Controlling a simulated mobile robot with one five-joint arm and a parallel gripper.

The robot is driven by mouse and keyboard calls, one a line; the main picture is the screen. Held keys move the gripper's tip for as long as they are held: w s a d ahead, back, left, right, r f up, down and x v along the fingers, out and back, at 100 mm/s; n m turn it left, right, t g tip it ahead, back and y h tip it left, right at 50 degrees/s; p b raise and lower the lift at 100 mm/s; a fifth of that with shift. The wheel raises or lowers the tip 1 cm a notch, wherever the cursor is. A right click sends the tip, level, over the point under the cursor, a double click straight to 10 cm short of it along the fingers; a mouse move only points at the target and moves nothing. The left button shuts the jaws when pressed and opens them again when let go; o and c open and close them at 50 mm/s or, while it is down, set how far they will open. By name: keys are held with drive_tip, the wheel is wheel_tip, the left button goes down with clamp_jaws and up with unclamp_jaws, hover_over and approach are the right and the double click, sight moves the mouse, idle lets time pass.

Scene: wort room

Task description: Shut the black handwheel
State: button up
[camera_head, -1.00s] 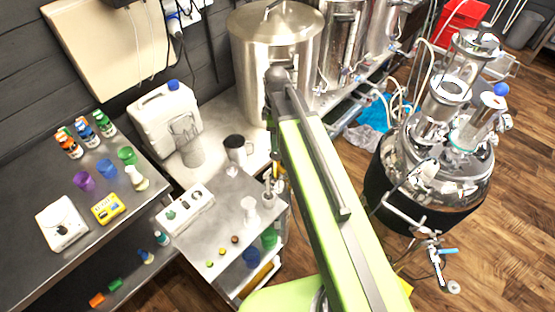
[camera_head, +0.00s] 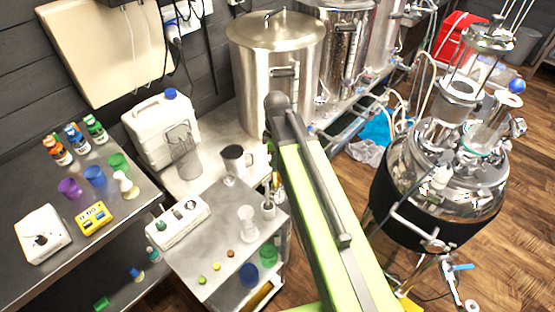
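I cannot make out a black handwheel in the head view. A large lidded steel kettle (camera_head: 255,75) stands at the back wall, with more steel kettles to its right. Small fittings show low on their fronts, too small to tell apart. A shiny vessel with a dark jacket (camera_head: 425,212) stands on the right, with pipes and a blue-handled valve (camera_head: 461,267) below. My green arm rises through the middle and covers part of the scene between kettle and vessel. My gripper does not show, so I cannot tell its state.
A steel bench (camera_head: 75,250) on the left holds bottles, cups and a yellow device (camera_head: 94,218). A lower bench (camera_head: 222,228) with glassware and a white jug (camera_head: 160,130) stand beside it. Wooden floor (camera_head: 525,230) is clear at the right. A red container (camera_head: 459,36) stands far back.

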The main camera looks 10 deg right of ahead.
drive_tip(key=shift+d, duration=0.1)
drive_tip(key=c, duration=0.6)
drive_tip(key=shift+o, duration=0.2)
drive_tip(key=shift+w, duration=0.1)
